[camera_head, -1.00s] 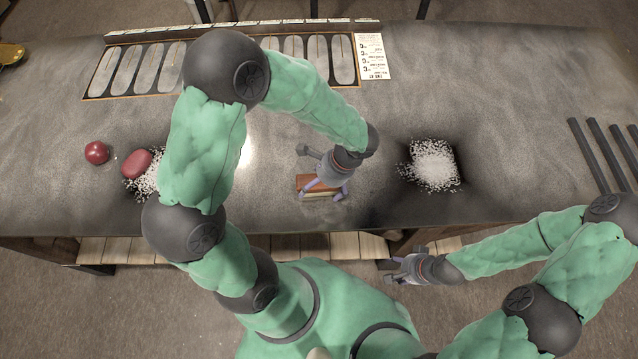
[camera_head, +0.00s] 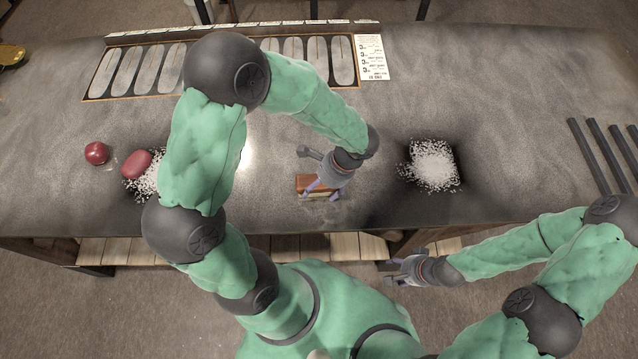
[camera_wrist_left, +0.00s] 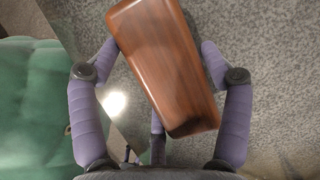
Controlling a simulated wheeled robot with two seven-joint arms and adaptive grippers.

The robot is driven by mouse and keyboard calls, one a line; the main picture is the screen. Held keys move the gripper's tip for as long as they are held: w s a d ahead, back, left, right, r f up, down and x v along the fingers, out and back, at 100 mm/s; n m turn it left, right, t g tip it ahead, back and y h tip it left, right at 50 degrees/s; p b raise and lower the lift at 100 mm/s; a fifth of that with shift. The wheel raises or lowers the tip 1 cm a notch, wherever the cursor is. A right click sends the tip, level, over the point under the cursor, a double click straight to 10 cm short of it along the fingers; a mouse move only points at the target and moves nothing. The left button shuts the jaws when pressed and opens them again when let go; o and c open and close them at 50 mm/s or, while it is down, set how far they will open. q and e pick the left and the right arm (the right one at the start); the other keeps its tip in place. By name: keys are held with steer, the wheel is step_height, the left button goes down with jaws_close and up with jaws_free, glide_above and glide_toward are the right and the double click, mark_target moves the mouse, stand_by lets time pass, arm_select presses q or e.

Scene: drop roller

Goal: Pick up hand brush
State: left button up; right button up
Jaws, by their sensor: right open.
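The hand brush (camera_head: 309,182) has a brown wooden block with a pale underside and rests on the dark table near its front edge. In the left wrist view, its wooden top (camera_wrist_left: 162,65) lies slanted between the fingers. My left gripper (camera_head: 322,192) points down over the brush, with one finger on each side. The left-hand finger seems to touch the block; the right-hand one is very close, and firm contact cannot be told. My right gripper (camera_head: 389,273) is open and empty, low in front of the table's front edge.
White granule piles lie right (camera_head: 434,165) and left (camera_head: 146,187) on the table. A dark red oval object (camera_head: 137,164) sits by the left pile, with a red ball (camera_head: 96,153) beside it. A slotted panel (camera_head: 135,68) lies behind. Dark bars (camera_head: 604,150) lie far right.

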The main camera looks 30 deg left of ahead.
arm_select(q)
steer(key=shift+s+a+f, duration=0.15)
steer(key=shift+s+f, duration=0.05)
steer(key=shift+c, duration=0.8)
steer(key=shift+r, duration=0.15)
steer(key=shift+r, duration=0.2)
step_height(320, 180, up, 3)
steer(key=shift+w+a+f+p, duration=0.15)
steer(key=shift+f+p, duration=0.05)
steer(key=shift+p, duration=0.3)
steer(key=d+r, duration=0.2)
steer(key=d+r+p, duration=0.1)
steer(key=d+r, duration=0.3)
steer(key=r, duration=0.1)
steer(key=shift+w, duration=0.25)
steer(key=d+r, duration=0.1)
steer(key=d, duration=0.1)
steer(key=d+r, duration=0.1)
steer(key=d, duration=0.2)
steer(key=d+r, duration=0.1)
steer(key=d, duration=0.2)
steer(key=shift+w+d+r+p, duration=0.1)
steer(key=shift+w+r+p, duration=0.1)
steer(key=shift+w+p, duration=0.2)
